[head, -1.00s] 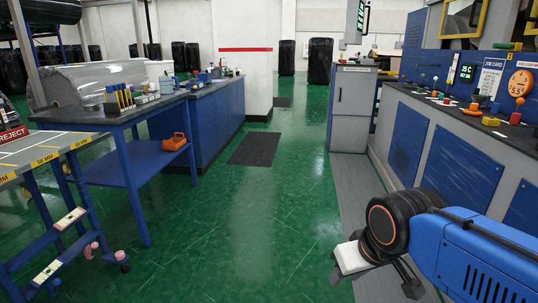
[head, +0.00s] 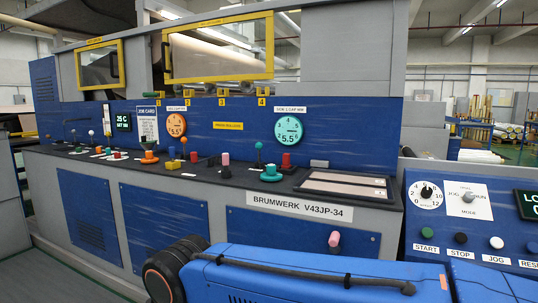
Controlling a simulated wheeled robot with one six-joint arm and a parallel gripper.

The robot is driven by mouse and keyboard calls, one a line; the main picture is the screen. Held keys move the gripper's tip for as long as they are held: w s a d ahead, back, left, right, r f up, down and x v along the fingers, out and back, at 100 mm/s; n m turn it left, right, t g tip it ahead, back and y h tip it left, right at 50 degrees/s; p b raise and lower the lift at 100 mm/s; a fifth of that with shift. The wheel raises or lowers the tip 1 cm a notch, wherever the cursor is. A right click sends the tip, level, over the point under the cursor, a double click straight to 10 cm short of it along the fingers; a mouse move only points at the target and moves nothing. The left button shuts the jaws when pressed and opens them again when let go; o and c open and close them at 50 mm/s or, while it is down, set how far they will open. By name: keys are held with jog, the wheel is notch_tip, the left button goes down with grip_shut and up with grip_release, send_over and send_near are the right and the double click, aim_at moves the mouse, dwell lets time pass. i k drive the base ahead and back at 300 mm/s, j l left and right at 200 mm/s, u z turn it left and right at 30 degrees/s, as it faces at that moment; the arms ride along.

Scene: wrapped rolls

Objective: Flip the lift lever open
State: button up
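The press console (head: 215,174) carries a row of knobs and levers on its dark ledge. A lever with a teal base (head: 258,171) and a ball top stands right of centre. A lever with an orange base (head: 149,160) and a green top stands farther left. Thin ball-topped levers, one pale blue (head: 91,134), stand near the far left end. No readable label shows which is the lift lever. My blue arm crosses the bottom of the head view, in front of the console. Its dark wrist joint is at the lower left; my gripper's fingers are outside the frame.
A pink-topped knob (head: 334,239) sticks out of the console's front by the nameplate (head: 299,207). A control panel (head: 475,225) with a dial and several buttons stands at the right. Grey floor (head: 50,275) is free at the lower left.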

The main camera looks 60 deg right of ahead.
aim_at(193, 155)
jog(key=z, duration=1.3)
